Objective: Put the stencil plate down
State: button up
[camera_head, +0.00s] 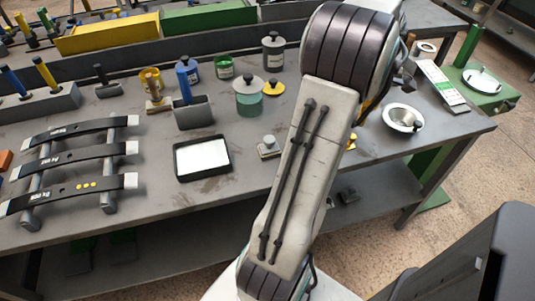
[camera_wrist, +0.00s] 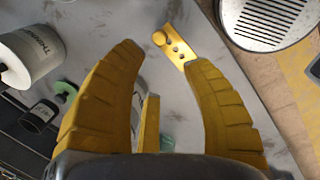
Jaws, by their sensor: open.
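In the wrist view, a white labelled container (camera_wrist: 30,52) stands left and a round slotted metal part (camera_wrist: 266,18) lies upper right, near the bench edge. In the head view, a black-rimmed tray (camera_head: 203,176), a strap rack (camera_head: 75,160) and a metal bowl (camera_head: 404,127) occupy the bench.

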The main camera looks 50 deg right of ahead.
jog(key=w+a+r+m+t, duration=0.1)
jog(key=w+a+r, duration=0.1)
jog(key=w+a, duration=0.7)
jog(key=w+a+r+m+t, duration=0.1)
jog(key=w+a+r, duration=0.1)
jog(key=w+a, duration=0.75)
jog(key=s+a+f+m+y, duration=0.1)
jog(key=s+a, duration=0.2)
jog(key=a, duration=0.9)
jog(key=s+a+f+m+t+y, duration=0.1)
jog(key=s+a+f+m, duration=0.1)
jog(key=a, duration=1.1)
jog(key=shift+s+a, duration=0.3)
jog(key=shift+s, duration=0.55)
notch_tip(320, 180, up, 3)
jog(key=p, duration=0.3)
